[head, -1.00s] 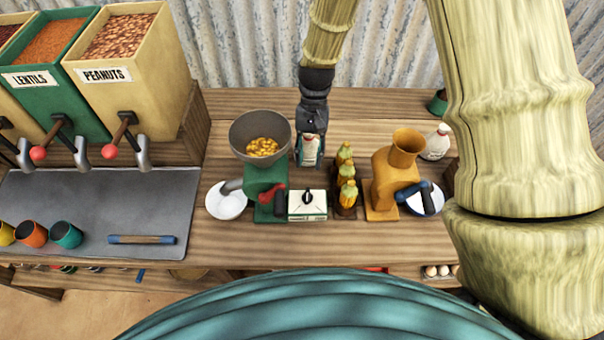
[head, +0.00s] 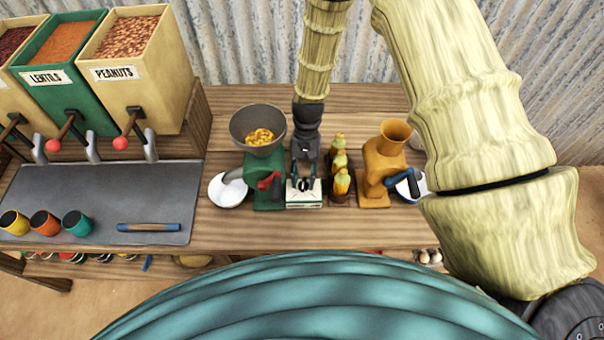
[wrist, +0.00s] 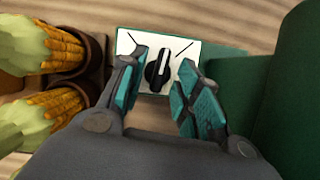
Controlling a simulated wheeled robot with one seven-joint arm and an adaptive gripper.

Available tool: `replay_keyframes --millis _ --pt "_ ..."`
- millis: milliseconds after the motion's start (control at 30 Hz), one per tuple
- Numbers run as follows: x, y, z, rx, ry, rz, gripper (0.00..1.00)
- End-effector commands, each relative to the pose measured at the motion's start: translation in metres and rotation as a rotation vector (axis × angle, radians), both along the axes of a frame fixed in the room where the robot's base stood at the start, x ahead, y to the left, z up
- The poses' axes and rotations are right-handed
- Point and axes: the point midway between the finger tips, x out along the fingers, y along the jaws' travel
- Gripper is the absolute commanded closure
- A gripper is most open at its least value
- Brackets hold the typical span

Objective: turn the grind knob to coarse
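The grind knob (wrist: 158,70) is black with a pale pointer line, on a white plate (wrist: 201,56) with a dark tick near each far corner. In the wrist view its pointer aims roughly upward, between the ticks. My gripper (wrist: 164,62) is open, with one teal-padded finger on each side of the knob; I cannot tell whether either touches it. In the head view my gripper (head: 304,181) is over the small white-topped box (head: 304,199) and hides the knob. The green grinder (head: 262,172), with a grey hopper (head: 250,121) of yellow kernels, stands just left.
Corn cobs (head: 340,160) in brown holders stand close to the right of my gripper. An orange grinder (head: 384,160) is farther right. A white bowl (head: 229,192) sits left of the green grinder. A grey mat (head: 100,190) with cups lies at left.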

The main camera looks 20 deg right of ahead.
Motion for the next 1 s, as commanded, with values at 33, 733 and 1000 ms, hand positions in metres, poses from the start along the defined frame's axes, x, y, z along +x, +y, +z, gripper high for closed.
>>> replay_keyframes --millis 33,733,1000 --pt "-0.0003 0.0000 -0.0006 0.000 0.001 0.000 0.67" --pt "0.0069 0.0008 -0.0052 0.001 0.012 0.001 1.00" --pt "0.0062 0.0010 -0.0056 0.002 0.013 -0.017 1.00"
